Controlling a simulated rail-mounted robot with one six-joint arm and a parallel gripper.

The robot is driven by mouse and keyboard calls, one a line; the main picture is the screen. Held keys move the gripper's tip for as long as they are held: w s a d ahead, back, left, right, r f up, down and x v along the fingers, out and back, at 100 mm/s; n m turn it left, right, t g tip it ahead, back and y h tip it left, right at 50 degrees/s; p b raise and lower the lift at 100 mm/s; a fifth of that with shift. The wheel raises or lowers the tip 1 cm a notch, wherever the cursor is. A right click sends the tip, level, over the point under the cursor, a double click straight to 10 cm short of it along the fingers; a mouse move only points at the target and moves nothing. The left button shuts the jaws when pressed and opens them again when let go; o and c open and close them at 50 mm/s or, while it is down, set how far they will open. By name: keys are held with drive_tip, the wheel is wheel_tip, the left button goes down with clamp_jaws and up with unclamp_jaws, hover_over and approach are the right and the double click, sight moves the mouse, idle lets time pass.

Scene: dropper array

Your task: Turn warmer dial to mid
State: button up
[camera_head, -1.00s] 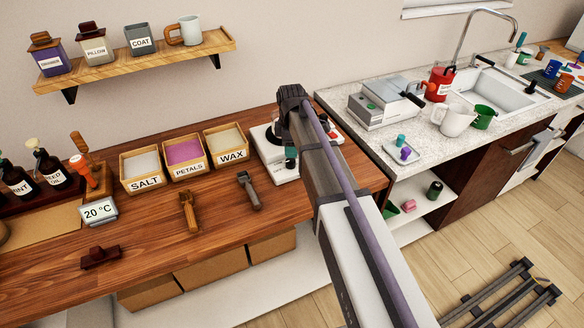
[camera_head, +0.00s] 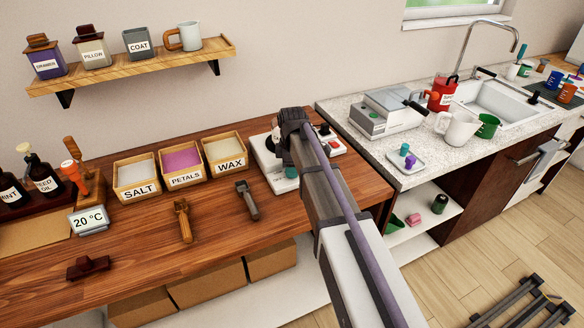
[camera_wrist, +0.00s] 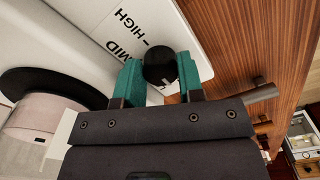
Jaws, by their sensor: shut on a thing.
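The warmer (camera_head: 266,165) is a white unit at the right end of the wooden counter. In the wrist view its white panel (camera_wrist: 97,22) carries the printed marks HIGH and MID. Its dial (camera_wrist: 160,62) is a round black knob. My gripper (camera_wrist: 160,76) has teal fingertips on both sides of the knob and is shut on it. In the head view my gripper (camera_head: 291,172) is at the warmer's front, and my arm hides the dial and part of the warmer. I cannot tell exactly which mark the dial points to.
Boxes of salt (camera_head: 136,178), petals (camera_head: 183,165) and wax (camera_head: 226,155) stand left of the warmer. A wooden-handled tool (camera_head: 183,220) and a grey scoop (camera_head: 247,199) lie in front. A white device (camera_head: 384,113) stands on the stone counter to the right.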

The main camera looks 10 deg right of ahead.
drive_tip(key=shift+m, duration=0.3)
drive_tip(key=m, duration=1.1)
drive_tip(key=shift+s+a+m, duration=0.1)
drive_tip(key=shift+m, duration=0.2)
drive_tip(key=m, duration=0.6)
drive_tip(key=shift+a, duration=0.1)
drive_tip(key=m, duration=0.5)
drive_tip(key=shift+m, duration=0.4)
drive_tip(key=o, duration=0.6)
drive_tip(key=shift+o, duration=0.2)
